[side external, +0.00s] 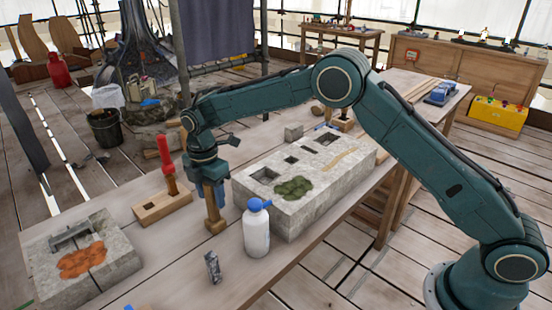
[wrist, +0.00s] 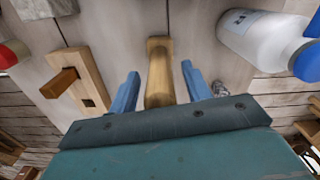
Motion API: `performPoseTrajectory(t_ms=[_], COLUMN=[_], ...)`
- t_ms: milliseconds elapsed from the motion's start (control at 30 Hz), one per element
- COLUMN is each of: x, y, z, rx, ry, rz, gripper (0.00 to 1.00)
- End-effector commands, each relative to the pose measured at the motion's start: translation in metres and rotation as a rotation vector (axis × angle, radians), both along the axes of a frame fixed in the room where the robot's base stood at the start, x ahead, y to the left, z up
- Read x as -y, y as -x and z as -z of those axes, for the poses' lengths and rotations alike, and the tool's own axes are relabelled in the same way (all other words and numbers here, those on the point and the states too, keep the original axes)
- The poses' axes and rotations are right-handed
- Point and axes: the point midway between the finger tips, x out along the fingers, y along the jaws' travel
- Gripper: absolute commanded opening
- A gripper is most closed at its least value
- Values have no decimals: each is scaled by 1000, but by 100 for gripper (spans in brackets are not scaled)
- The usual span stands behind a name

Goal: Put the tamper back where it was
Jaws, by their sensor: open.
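A wooden tool that looks like the tamper (side external: 215,226) stands upright on the table in the side view, under my gripper (side external: 212,196). In the wrist view the tamper (wrist: 160,62) lies between the two blue fingers of my gripper (wrist: 160,90). A gap shows between the tamper and each finger, so the gripper is open around it, not shut on it. A wooden holder block (side external: 160,204) stands just left of it; the wrist view shows the holder (wrist: 88,60) with a brown peg in it and a dark square hole. The tamper's upper part is partly hidden by my gripper.
A white bottle with a blue cap (side external: 256,232) stands close right of the tamper. A red-handled tool (side external: 165,152) rises at the holder. A large stone block (side external: 330,175) lies behind right, another stone block (side external: 110,262) at left. A small grey object (side external: 212,266) stands in front.

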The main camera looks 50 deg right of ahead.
Motion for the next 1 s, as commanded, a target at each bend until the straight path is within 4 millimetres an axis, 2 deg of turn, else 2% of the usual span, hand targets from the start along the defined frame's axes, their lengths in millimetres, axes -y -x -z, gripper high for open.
performPoseTrajectory(t_ms=[600,800,1000], x=[-2,-2,-2], y=[0,0,0], z=[-92,-106,-109], rx=[3,1,0], ry=[1,1,1], rz=[-1,0,-1], gripper=[49,49,49])
